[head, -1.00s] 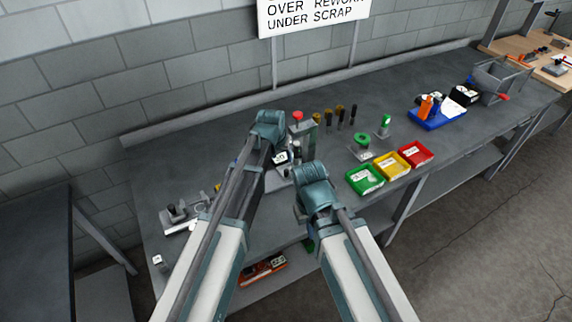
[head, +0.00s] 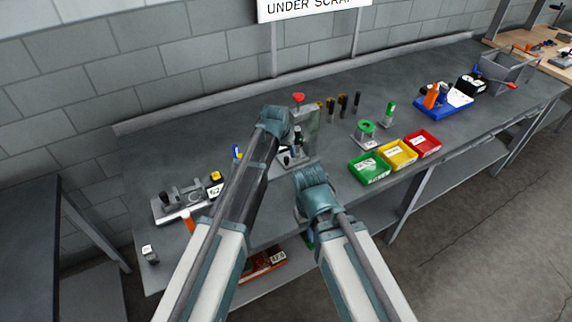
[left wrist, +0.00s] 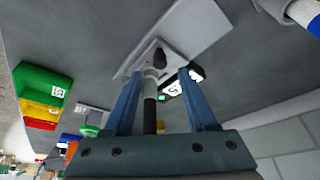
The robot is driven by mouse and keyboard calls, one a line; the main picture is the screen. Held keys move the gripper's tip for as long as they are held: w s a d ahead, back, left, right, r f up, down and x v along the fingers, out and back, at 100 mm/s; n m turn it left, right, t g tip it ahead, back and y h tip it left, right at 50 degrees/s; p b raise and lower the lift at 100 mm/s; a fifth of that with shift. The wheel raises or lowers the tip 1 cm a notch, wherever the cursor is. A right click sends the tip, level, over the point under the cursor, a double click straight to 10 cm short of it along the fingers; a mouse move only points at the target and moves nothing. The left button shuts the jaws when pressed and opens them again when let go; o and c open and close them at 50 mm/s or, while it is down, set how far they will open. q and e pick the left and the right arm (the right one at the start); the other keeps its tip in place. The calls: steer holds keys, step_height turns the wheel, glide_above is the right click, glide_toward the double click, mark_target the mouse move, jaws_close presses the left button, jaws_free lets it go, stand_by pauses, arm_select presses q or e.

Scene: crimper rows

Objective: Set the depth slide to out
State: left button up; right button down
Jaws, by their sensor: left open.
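The bench fixture with a red knob (head: 299,97) and a grey upright (head: 313,122) stands mid-bench, partly behind my left arm. In the left wrist view its pale base plate (left wrist: 205,28) shows, with a dark knob (left wrist: 160,57) and a black block with a white label (left wrist: 172,89). My left gripper (left wrist: 160,76) is open, its two blue fingers pointing at this fixture. A dark rod (left wrist: 150,112) shows between the fingers; I cannot tell whether they touch it. I cannot tell which part is the depth slide. My right wrist is in the head view; its fingers are hidden.
Green (head: 370,168), yellow (head: 397,153) and red (head: 423,144) bins line the front edge to the right. A green-ringed stand (head: 366,131) and several dark pegs (head: 343,103) are behind them. A blue tray (head: 444,112) lies further right. Another grey fixture (head: 180,203) stands left.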

mark_target(286, 158)
arm_select(q)
steer(key=b+x, duration=0.3)
steer(key=x, duration=0.1)
steer(key=shift+w+f, duration=0.15)
steer(key=shift+f, duration=0.2)
steer(key=shift+r, duration=0.1)
steer(key=shift+c, duration=0.4)
jaws_close()
stand_by(0.6)
